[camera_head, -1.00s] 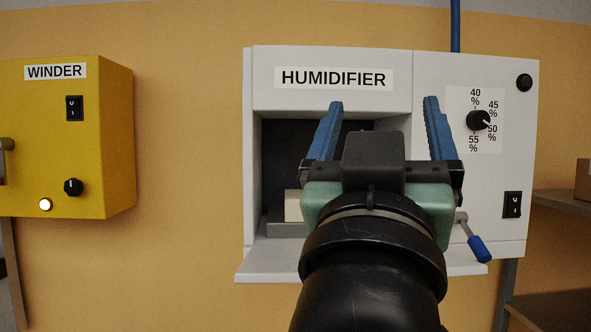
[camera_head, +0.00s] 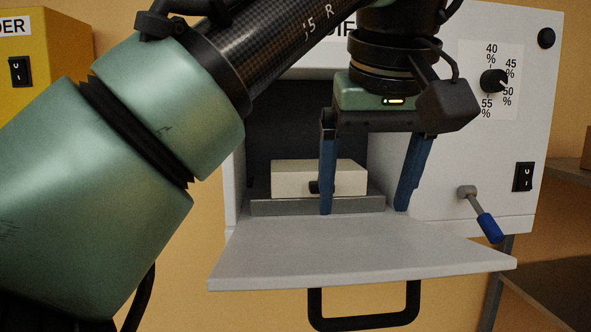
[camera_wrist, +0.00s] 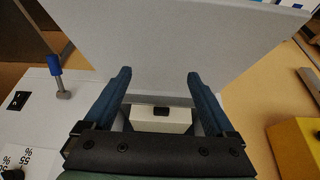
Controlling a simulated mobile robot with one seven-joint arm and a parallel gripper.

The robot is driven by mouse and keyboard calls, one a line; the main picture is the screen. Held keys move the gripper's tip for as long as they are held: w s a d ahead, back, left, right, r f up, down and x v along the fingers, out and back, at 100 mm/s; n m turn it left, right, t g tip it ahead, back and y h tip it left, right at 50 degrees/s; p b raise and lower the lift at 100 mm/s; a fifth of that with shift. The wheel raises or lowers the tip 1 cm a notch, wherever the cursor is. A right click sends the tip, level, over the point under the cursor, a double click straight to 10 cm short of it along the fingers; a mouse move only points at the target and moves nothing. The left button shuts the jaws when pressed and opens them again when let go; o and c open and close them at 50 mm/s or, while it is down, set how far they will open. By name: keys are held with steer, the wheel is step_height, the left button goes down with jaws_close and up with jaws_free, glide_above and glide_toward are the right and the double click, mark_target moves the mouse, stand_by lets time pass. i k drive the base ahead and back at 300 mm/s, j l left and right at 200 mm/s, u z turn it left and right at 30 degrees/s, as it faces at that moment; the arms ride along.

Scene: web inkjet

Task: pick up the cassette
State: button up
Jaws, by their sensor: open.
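The cassette, a cream box (camera_head: 292,178) with a small black knob on its front, sits inside the humidifier's open chamber, behind a low grey ledge (camera_head: 285,207). My gripper (camera_head: 364,210) points down in front of the chamber, its blue fingers spread wide and empty. In the head view the left finger crosses in front of the cassette, hiding part of it, and the right finger is to its right. In the wrist view the cassette (camera_wrist: 145,120) shows between and beyond the fingers of my gripper (camera_wrist: 158,73), with its black knob visible. I see no contact.
The humidifier's white door (camera_head: 360,252) is folded down like a shelf below the fingers, with a black handle (camera_head: 364,322). A blue-tipped lever (camera_head: 487,225) sticks out at the right. The yellow winder (camera_head: 60,50) is at the left. My arm covers much of the left side.

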mark_target(290, 179)
steer(key=i+j, duration=0.15)
steer(key=i, duration=0.25)
steer(key=i+j, duration=0.2)
steer(key=i, duration=0.25)
